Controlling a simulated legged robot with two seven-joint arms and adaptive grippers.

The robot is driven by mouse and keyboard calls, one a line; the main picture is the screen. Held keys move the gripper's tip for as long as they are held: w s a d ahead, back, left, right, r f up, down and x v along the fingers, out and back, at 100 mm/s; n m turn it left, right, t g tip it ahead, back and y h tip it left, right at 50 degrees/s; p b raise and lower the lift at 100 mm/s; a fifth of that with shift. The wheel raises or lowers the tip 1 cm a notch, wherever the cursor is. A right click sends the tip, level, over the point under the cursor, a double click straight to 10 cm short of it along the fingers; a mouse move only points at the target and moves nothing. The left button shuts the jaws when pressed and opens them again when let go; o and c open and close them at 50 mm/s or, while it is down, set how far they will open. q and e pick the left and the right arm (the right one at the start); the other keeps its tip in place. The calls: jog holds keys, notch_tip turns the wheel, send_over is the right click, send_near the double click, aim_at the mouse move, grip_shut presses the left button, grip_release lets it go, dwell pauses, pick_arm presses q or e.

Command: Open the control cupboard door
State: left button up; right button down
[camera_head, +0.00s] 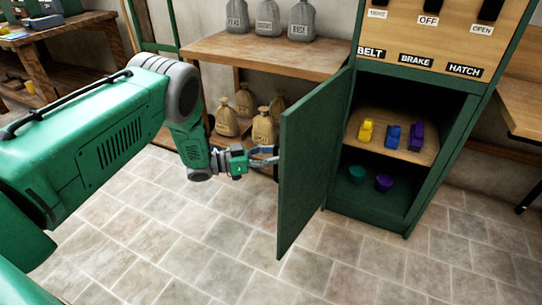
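The control cupboard (420,152) is a dark green cabinet right of centre, below a wooden switch panel. Its green door (307,160) stands swung wide open toward the left, and the inside shows. My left gripper (266,156) is at the door's far left side, at about mid-height. Its fingertips are partly hidden behind the door edge, so I cannot tell whether they close on a handle. No handle shows from this side. My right gripper is not in view.
On the cupboard's shelf (385,137) stand yellow, blue and purple toy-like items; teal and purple cups sit below. A wooden table (262,54) with grey sacks stands behind, tan sacks beneath. Another bench (523,107) is at the right. The tiled floor in front is clear.

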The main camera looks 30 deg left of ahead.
pick_arm(q)
jog(key=shift+d+r, duration=0.1)
jog(key=shift+d, duration=0.1)
jog(key=v, duration=1.2)
jog(key=shift+w+a, duration=0.1)
